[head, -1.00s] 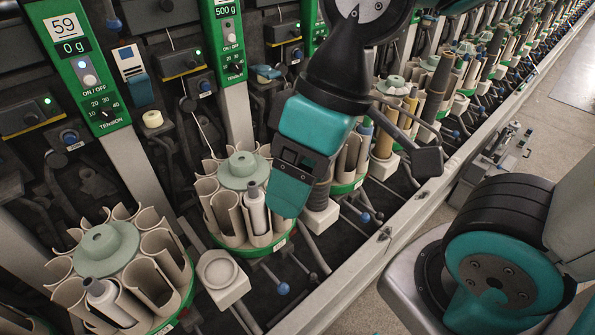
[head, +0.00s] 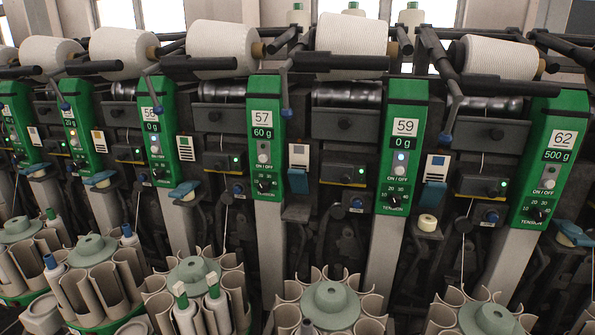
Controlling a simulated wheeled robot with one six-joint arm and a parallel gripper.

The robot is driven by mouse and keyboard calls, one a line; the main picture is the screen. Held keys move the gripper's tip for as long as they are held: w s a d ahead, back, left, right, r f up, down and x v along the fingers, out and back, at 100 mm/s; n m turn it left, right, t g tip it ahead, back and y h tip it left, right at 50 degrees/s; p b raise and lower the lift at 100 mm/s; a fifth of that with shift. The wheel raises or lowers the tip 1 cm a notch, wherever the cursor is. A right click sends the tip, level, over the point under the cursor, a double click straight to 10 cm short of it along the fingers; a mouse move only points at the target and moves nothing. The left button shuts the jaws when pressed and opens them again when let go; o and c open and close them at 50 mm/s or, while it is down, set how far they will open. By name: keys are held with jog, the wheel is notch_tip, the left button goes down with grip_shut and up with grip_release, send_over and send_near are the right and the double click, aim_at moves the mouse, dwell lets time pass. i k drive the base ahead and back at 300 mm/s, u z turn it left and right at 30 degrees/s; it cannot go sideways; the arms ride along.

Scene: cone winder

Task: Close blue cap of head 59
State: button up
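Head 59 is the green panel (head: 405,150) right of the middle in the head view. My gripper is not in view.
White yarn cones (head: 352,33) line the top. Round bobbin magazines (head: 330,300) stand along the front.

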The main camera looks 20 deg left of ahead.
aim_at(298, 177)
jog(key=k, duration=1)
jog(key=u, duration=1.85)
jog(key=i, duration=1.25)
jog(key=z, duration=1.45)
